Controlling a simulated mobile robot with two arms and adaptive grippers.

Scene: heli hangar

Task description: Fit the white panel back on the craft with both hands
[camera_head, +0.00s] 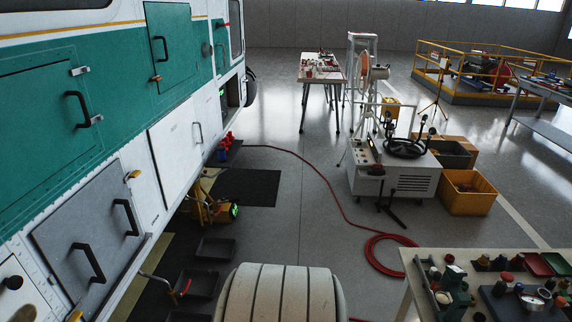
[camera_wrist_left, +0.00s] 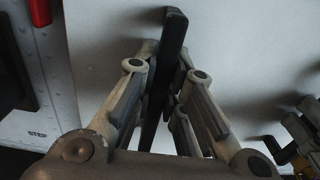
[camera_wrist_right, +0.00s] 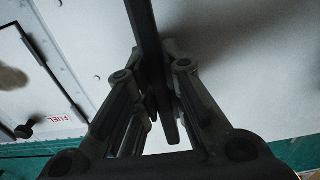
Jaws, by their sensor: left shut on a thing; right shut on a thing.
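My left gripper (camera_wrist_left: 160,95) is shut on a black bar handle (camera_wrist_left: 172,40) in the left wrist view. The handle stands on a plain pale panel (camera_wrist_left: 100,50), which fills most of that view. My right gripper (camera_wrist_right: 162,100) is shut on a black bar handle (camera_wrist_right: 147,30) in the right wrist view, against a pale panel surface (camera_wrist_right: 230,50). Neither gripper shows clearly in the head view. There, the craft (camera_head: 35,140) fills the left side and bears a grey panel (camera_head: 65,225) with two black handles. I cannot tell whether the held panel is fully seated.
A smaller hatch (camera_wrist_right: 15,80) lies beside a FUEL label in the right wrist view. Low trays (camera_head: 215,249) and a yellow device (camera_head: 207,207) lie beside the craft. A white cart (camera_head: 400,180), red hose (camera_head: 385,262) and tool table (camera_head: 425,260) stand right, with open floor between.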

